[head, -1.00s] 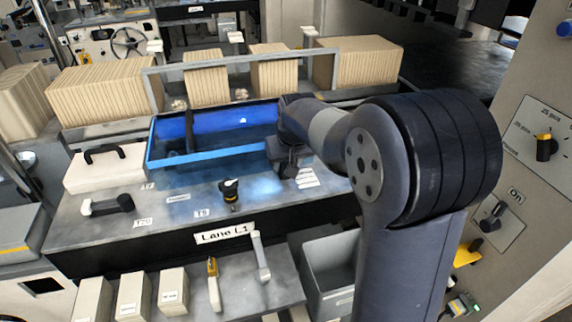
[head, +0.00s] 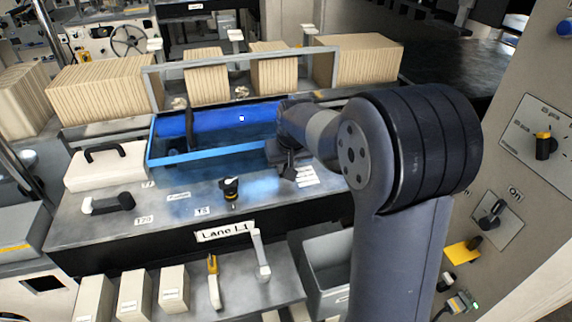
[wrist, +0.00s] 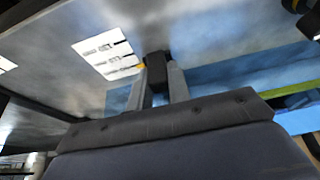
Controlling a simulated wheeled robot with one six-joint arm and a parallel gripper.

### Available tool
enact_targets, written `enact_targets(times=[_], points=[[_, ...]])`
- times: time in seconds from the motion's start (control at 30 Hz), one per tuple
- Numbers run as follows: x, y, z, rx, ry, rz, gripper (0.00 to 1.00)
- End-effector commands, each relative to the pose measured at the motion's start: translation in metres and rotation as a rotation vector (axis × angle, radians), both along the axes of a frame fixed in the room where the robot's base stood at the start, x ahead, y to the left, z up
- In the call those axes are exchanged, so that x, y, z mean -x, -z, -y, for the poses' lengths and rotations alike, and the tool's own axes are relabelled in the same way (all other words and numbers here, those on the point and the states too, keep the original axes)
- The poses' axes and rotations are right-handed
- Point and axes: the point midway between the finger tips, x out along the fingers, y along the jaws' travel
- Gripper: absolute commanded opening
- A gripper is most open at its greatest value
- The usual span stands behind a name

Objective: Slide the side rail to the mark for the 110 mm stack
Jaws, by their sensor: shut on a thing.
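My gripper (head: 287,168) is at the right end of the blue tray, beside the white printed label (head: 306,176). In the wrist view the fingers (wrist: 158,88) are shut on a small black block (wrist: 156,72). A bit of yellow shows at the block's left side, next to the white label with several marked lines (wrist: 107,55); the print is too blurred to read. A blue rail (head: 212,157) runs along the tray's front edge. Its right end is hidden behind my gripper, and I cannot tell whether the black block is joined to it.
A dark upright divider (head: 189,131) stands inside the tray's left part. A black knob (head: 230,187) and a black lever (head: 107,204) are on the grey deck. A white case (head: 106,167) stands at left. Tan stacks (head: 207,79) stand behind the tray.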

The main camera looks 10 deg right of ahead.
Motion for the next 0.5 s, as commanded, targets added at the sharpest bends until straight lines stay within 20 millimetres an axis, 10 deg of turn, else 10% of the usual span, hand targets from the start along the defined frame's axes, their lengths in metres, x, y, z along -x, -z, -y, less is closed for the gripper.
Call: enact_targets(times=[0.5], points=[[0.011,0.001,0.001,0.000,0.000,0.001,0.00]])
